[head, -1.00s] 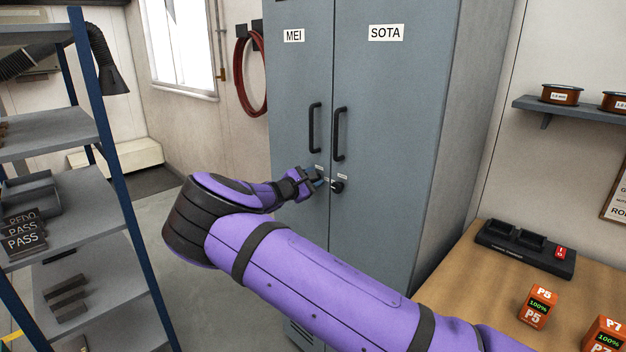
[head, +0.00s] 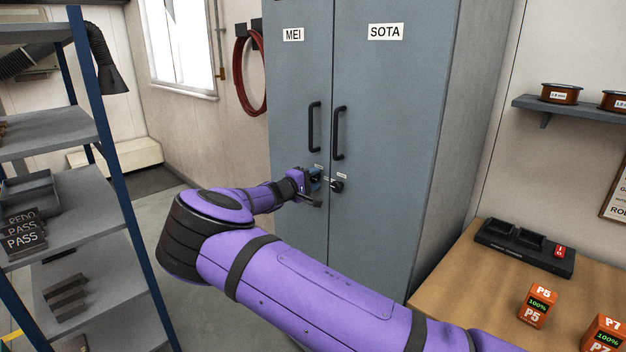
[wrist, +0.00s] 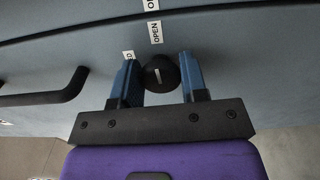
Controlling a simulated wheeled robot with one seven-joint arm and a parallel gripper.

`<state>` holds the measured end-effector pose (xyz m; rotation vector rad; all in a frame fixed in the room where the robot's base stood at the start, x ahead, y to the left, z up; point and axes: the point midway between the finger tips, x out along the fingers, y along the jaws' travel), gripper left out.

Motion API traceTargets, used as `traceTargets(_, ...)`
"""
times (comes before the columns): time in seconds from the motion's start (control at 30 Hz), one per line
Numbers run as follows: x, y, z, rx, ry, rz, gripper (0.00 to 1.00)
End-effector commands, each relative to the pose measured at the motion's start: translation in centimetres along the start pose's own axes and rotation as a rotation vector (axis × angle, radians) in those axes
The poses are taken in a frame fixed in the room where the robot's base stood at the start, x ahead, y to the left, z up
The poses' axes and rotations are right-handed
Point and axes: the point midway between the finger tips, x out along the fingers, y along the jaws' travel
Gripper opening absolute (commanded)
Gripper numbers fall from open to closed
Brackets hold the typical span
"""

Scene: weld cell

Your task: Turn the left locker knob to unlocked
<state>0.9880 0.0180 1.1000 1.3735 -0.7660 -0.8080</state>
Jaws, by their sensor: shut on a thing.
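The grey locker (head: 390,130) has a left door labelled MEI and a right door labelled SOTA. In the head view my gripper (head: 315,182) is at the left door's knob and hides it. In the wrist view the left knob (wrist: 160,74) is round and black, between my two blue fingers (wrist: 160,82), which are shut on it. Its short white mark points roughly toward the OPEN label (wrist: 154,32). Another label, ending in D (wrist: 128,56), is partly hidden by a finger. The right knob (head: 338,186) is black and apart from my gripper.
Black vertical handles, left (head: 314,127) and right (head: 338,133), stand above the knobs. A shelf rack (head: 60,140) is at the left. A wooden bench (head: 480,270) with a charger (head: 525,248) and orange battery packs is at the right.

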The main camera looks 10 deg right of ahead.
Motion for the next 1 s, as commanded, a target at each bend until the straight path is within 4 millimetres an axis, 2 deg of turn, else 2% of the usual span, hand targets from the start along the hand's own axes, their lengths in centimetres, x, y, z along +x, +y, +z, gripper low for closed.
traceTargets(0.23, -0.01, -0.11, 0.03, 0.059, -0.001, -0.001, 0.16)
traceTargets(0.7, 0.01, -0.14, 0.03, 0.069, -0.001, -0.001, 0.16)
traceTargets(0.73, 0.01, -0.14, 0.03, 0.069, -0.001, -0.001, 0.47)
traceTargets(0.8, 0.01, -0.13, 0.03, 0.069, -0.001, -0.001, 0.62)
traceTargets(1.0, 0.01, -0.09, 0.02, 0.069, 0.0, -0.001, 0.62)
